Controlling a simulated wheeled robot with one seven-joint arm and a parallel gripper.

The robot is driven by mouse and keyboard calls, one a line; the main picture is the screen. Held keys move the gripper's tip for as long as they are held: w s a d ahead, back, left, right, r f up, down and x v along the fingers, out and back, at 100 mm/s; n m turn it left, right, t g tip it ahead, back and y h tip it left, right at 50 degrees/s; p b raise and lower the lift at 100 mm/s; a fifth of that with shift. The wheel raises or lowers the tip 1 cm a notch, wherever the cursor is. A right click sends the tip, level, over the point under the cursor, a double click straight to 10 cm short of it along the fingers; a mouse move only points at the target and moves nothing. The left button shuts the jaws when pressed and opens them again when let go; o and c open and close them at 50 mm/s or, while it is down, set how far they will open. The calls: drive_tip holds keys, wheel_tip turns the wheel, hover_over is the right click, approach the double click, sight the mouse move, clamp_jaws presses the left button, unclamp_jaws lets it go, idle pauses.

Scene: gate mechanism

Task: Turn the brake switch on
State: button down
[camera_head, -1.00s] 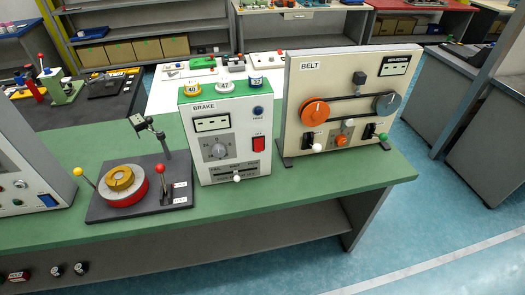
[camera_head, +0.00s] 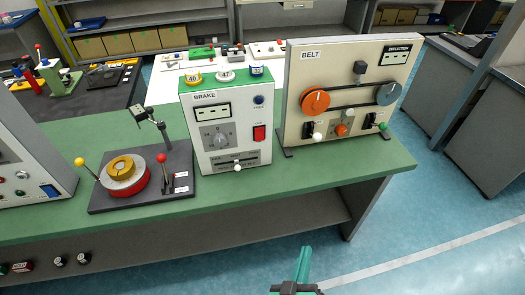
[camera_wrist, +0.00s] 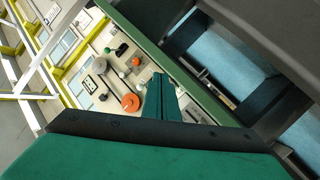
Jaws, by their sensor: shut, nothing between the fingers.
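The white brake box (camera_head: 227,130) stands on the green bench top, labelled BRAKE. It has a dial (camera_head: 216,138), a red switch (camera_head: 259,133) on its right side, a round blue button (camera_head: 258,100) above that, and a slider with a white knob (camera_head: 237,167) low on the front. My gripper (camera_head: 303,262) shows at the bottom of the head view, in front of and below the bench edge, well apart from the box. Its teal fingers are together and empty; they also show in the wrist view (camera_wrist: 160,98). The wrist view is tilted and I cannot make out the brake switch there.
The belt panel (camera_head: 345,95) with orange and grey pulleys stands right of the brake box. A dark base (camera_head: 110,205) with a red-and-yellow disc and levers stands left. The green bench top (camera_head: 320,175) has a clear front strip. Open floor lies right.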

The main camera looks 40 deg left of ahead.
sight(260, 140)
drive_tip(key=w+a+r+n+g+y, duration=0.2)
drive_tip(key=w+a+r+n+y, duration=0.2)
drive_tip(key=a+r+n, duration=0.3)
drive_tip(key=w+a+r+n+g+y, duration=0.2)
drive_tip(key=w+a+r+n+y, duration=0.2)
drive_tip(key=a+r+n, duration=0.4)
drive_tip(key=shift+a+n, duration=1.1)
drive_tip(key=shift+w, duration=0.15)
drive_tip(key=x, duration=1.3)
drive_tip(key=shift+w+a+f, duration=0.1)
drive_tip(key=shift+w+a, duration=0.1)
drive_tip(key=shift+a, duration=0.15)
drive_tip(key=shift+w, duration=0.1)
